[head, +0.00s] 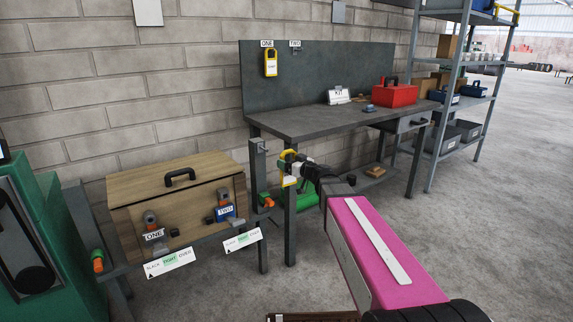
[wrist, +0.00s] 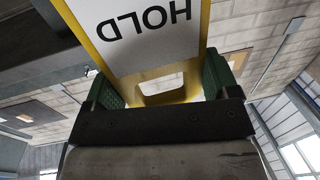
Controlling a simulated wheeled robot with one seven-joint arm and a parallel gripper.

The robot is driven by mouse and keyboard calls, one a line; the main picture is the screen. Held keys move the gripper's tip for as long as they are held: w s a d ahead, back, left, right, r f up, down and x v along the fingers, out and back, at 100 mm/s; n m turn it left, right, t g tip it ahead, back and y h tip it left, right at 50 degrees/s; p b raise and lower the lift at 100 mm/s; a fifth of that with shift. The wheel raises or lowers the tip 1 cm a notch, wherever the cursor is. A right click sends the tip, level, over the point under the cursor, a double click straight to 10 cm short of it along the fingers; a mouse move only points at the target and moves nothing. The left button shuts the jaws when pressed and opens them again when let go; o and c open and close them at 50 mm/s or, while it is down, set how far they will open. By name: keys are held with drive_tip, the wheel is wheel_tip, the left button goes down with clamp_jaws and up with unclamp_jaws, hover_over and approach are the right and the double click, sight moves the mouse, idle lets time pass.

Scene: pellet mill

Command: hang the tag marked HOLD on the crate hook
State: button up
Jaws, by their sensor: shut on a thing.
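My gripper (head: 298,165) is shut on a yellow-edged tag with a white face (head: 288,180), held in front of the workbench's near left leg. In the wrist view the tag (wrist: 150,45) reads HOLD, upside down, and its slotted end lies between my two green fingers (wrist: 160,88). A wooden crate (head: 125,190) with a black top handle stands to the left, apart from the tag. A grey post (head: 257,180) with a small fitting near its top stands between the crate and my gripper. I cannot tell whether that fitting is the crate hook.
A workbench (head: 330,122) stands behind my gripper, carrying a red toolbox (head: 394,95). Another yellow tag (head: 270,68) hangs on its back panel under ONE. Padlock-like fittings marked ONE (head: 154,236) and TWO (head: 225,211) are on the crate's front. Open floor lies right.

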sight(265, 150)
drive_tip(key=shift+s+a+n+g+y, duration=0.4)
drive_tip(key=shift+s+a+y, duration=0.1)
drive_tip(key=shift+a, duration=0.1)
drive_tip(key=shift+w, duration=0.1)
drive_tip(key=shift+w+d+x, duration=0.4)
drive_tip(key=shift+x, duration=2.35)
drive_tip(key=shift+w+d+x, duration=0.4)
drive_tip(key=shift+x, duration=2.3)
drive_tip(key=shift+w+d+x, duration=0.4)
drive_tip(key=shift+w+x, duration=0.05)
drive_tip(key=shift+x, duration=2.3)
drive_tip(key=shift+f, duration=0.1)
drive_tip(key=shift+f, duration=1.6)
drive_tip(key=o, duration=1)
drive_tip(key=shift+c, duration=0.2)
